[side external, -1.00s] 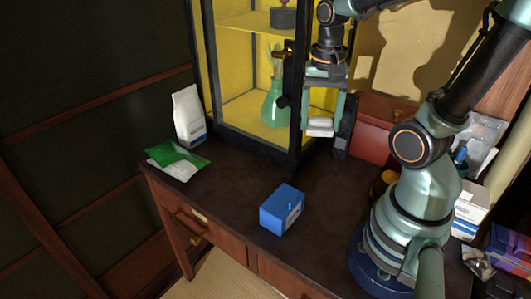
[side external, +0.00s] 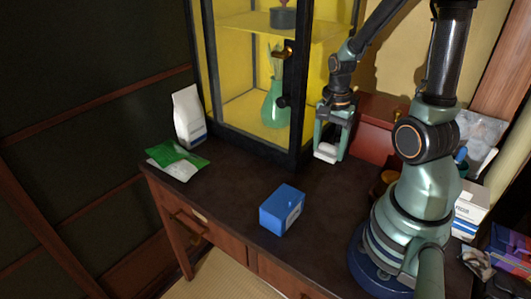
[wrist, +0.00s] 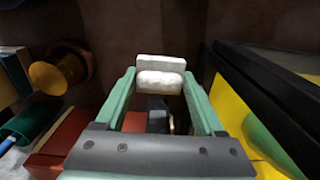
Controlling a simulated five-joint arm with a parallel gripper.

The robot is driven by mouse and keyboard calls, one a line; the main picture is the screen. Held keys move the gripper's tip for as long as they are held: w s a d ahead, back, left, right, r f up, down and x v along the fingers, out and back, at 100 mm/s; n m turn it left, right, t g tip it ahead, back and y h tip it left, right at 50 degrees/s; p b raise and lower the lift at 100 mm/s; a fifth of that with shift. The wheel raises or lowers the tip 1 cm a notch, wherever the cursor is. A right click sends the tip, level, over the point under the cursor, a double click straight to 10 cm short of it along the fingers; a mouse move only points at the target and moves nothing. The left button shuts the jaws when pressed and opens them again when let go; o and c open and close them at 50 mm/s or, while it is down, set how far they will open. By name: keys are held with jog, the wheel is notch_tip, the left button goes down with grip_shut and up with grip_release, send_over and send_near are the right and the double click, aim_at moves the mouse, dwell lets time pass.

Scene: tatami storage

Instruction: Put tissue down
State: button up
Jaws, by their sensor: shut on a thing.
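The tissue is a small white block (side external: 326,152). It is held between the fingertips of my gripper (side external: 330,147), low over the dark desk top (side external: 235,180) just right of the cabinet's front corner. I cannot tell whether it touches the desk. In the wrist view the tissue (wrist: 160,75) sits between the two green fingers of my gripper (wrist: 158,85), with the brown desk around it. The fingers are shut on it.
A yellow-lined glass cabinet (side external: 295,130) stands close on the left of my gripper. A red box (side external: 375,130) is close behind on the right. The desk's middle is clear.

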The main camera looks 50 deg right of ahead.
aim_at(329, 145)
jog(key=shift+f, duration=3.95)
jog(key=shift+f, duration=0.1)
jog(key=o, duration=1.2)
notch_tip(329, 145, up, 12)
jog(key=shift+r, duration=0.15)
